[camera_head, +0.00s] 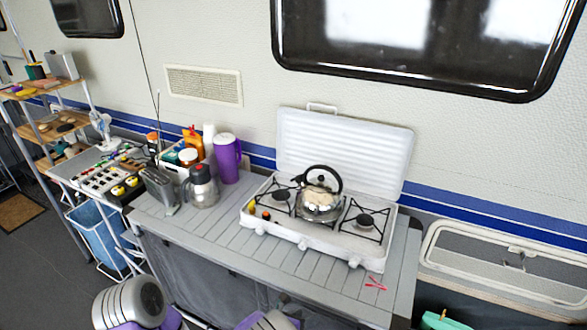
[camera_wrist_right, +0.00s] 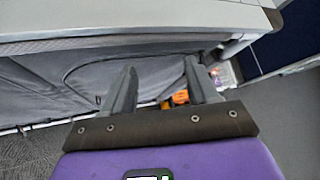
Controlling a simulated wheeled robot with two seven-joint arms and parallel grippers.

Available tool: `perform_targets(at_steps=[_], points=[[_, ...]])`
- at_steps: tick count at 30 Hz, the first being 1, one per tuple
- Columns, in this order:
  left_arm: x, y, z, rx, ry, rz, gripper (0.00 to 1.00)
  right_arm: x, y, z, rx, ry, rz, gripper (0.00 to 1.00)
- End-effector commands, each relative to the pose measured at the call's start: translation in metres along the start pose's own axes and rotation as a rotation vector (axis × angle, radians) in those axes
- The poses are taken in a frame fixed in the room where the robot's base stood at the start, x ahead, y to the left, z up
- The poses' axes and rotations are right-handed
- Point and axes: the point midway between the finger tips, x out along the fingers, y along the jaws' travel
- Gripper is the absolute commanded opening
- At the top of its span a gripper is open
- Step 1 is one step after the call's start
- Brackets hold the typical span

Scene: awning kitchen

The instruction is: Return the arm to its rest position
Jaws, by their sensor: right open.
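My right gripper (camera_wrist_right: 162,88) shows in the right wrist view with its two grey fingers apart and nothing between them. It is in front of the grey fabric side (camera_wrist_right: 75,88) of the counter, below the counter's edge (camera_wrist_right: 130,28). In the head view, parts of my arms show at the bottom edge, in front of the counter (camera_head: 200,232). My left gripper is not in view.
On the counter stand a white camp stove (camera_head: 300,233) with a kettle (camera_head: 320,205), a purple pitcher (camera_head: 227,160) and a steel pot (camera_head: 203,188). A pink item (camera_head: 376,284) lies near the front right. Shelves (camera_head: 50,128) stand left.

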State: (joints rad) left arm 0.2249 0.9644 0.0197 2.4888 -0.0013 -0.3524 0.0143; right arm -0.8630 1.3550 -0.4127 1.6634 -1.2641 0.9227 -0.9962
Motion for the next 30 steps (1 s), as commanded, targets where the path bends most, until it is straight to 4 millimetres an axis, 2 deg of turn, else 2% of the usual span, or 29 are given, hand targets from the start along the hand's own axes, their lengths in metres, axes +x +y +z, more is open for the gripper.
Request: perform_targets(at_steps=[5, 8, 9, 12, 15, 19, 24, 27, 29, 30], points=[[0.0, 0.0, 0.001, 0.0, -0.002, 0.0, 0.38, 0.025, -0.031, -0.064, 0.193, 0.286, -0.045, 0.59], [0.0, 0.0, 0.001, 0.0, -0.003, 0.0, 0.38, 0.03, -0.054, -0.114, 0.386, 0.515, -0.107, 0.59], [0.0, 0.0, 0.001, 0.0, -0.003, 0.0, 0.38, 0.028, -0.064, -0.138, 0.499, 0.631, -0.149, 0.59], [0.0, 0.0, 0.001, 0.0, -0.002, 0.0, 0.38, 0.009, -0.083, -0.191, 0.832, 0.916, -0.29, 0.59], [0.0, 0.0, 0.001, 0.0, -0.002, 0.0, 0.38, -0.017, -0.092, -0.221, 1.205, 1.148, -0.48, 0.59], [0.0, 0.0, 0.001, 0.0, -0.002, 0.0, 0.38, -0.042, -0.1, -0.231, 1.705, 1.338, -0.777, 0.59], [0.0, 0.0, 0.001, 0.0, -0.002, 0.0, 0.38, -0.048, -0.116, -0.224, 2.24, 1.375, -1.136, 0.59], [0.0, 0.0, 0.001, 0.0, -0.002, 0.0, 0.38, -0.045, -0.126, -0.221, 2.434, 1.338, -1.272, 0.59], [0.0, 0.0, 0.001, 0.0, -0.002, 0.0, 0.38, -0.044, -0.13, -0.22, 2.503, 1.316, -1.322, 0.59], [0.0, 0.0, 0.001, 0.0, -0.002, 0.0, 0.38, -0.043, -0.132, -0.219, -2.519, -1.298, 1.336, 0.59]])
